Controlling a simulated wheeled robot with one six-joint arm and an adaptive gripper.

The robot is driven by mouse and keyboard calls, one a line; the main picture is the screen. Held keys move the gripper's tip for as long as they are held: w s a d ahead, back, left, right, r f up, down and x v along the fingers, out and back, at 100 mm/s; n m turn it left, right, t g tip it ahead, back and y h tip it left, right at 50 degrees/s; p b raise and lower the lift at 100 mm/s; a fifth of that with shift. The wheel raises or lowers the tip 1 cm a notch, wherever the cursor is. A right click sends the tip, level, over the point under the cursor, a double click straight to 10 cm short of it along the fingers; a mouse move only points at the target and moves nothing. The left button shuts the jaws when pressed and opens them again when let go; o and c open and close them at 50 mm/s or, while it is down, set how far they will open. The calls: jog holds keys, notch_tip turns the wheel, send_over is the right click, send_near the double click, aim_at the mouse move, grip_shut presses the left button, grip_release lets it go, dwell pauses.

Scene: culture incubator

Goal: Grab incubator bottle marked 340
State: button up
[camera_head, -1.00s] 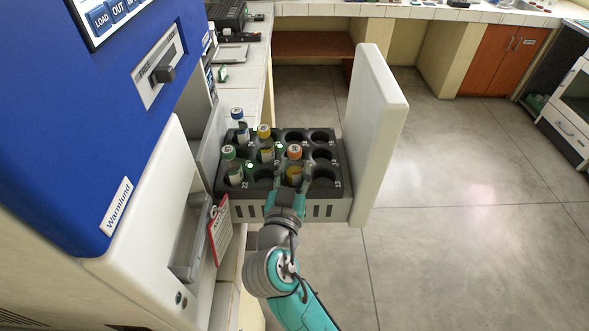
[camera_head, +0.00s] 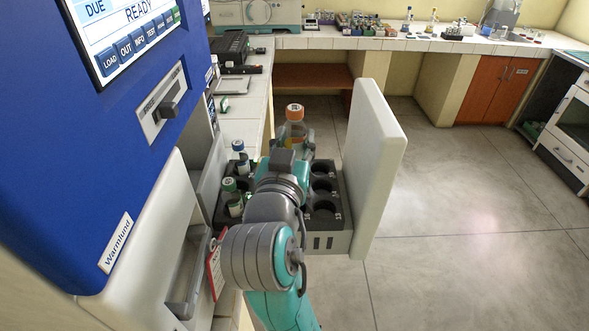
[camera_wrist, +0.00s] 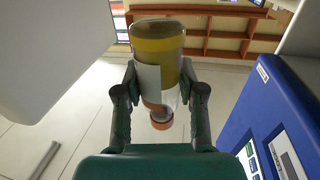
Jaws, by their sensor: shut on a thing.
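My gripper (camera_head: 293,140) is shut on an orange-capped bottle (camera_head: 294,114) with yellow-orange liquid. It holds the bottle upright above the black rack (camera_head: 335,193) in the pulled-out incubator drawer. In the wrist view the bottle (camera_wrist: 157,45) sits between the two fingers (camera_wrist: 158,98), with its cap away from the camera and a pale label on its side. I cannot read a number on it. A blue-capped bottle (camera_head: 243,162) and a green-capped bottle (camera_head: 232,200) stand in the rack's left column. My arm hides the rack's middle.
The white drawer front (camera_head: 375,165) stands upright right of the rack. The blue incubator body (camera_head: 110,150) is close on the left, with a red tag (camera_head: 215,268) near the drawer. The floor (camera_head: 460,205) to the right is clear. A far counter holds several bottles and racks.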

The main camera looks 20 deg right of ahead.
aim_at(295, 108)
notch_tip(295, 108, up, 12)
jog(key=shift+f, duration=0.15)
